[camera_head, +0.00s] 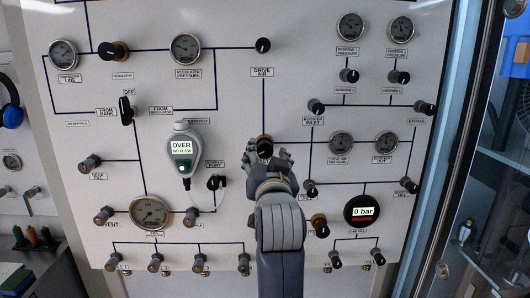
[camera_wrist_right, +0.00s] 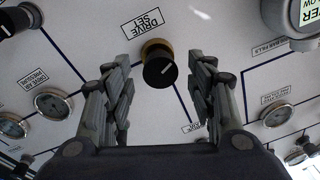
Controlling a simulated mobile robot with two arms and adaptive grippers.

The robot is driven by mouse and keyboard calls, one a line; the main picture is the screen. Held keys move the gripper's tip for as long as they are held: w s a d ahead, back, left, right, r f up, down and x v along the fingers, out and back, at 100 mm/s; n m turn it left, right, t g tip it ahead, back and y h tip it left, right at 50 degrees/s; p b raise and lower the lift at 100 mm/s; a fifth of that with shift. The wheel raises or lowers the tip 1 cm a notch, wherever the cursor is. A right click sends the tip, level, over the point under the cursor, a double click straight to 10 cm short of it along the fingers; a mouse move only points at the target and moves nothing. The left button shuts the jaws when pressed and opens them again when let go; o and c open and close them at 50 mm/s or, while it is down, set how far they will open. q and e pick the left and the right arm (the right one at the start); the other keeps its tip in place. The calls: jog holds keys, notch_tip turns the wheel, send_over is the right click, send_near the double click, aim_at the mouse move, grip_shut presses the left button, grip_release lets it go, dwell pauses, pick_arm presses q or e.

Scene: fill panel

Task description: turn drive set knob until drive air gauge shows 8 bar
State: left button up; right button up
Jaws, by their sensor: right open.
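The drive set knob is black with a brass-coloured collar. My right gripper (camera_head: 266,157) is open, with a finger on each side of the knob and visible gaps in the wrist view (camera_wrist_right: 160,95). The drive air gauge (camera_head: 341,144) is a round dial right of the knob, also in the wrist view (camera_wrist_right: 52,103); its needle is too small to read. My left gripper is out of view.
A second dial (camera_head: 385,142) is beside the drive air gauge. A handheld meter (camera_head: 182,148) reading "OVER" hangs left of the gripper. A round display (camera_head: 362,210) reads "0 bar". Several other knobs stick out nearby, including the drive air knob (camera_head: 263,45) above.

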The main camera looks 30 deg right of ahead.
jog(key=v, duration=0.4)
jog(key=shift+s+a, duration=0.15)
jog(key=shift+s, duration=0.05)
dwell(2.1)
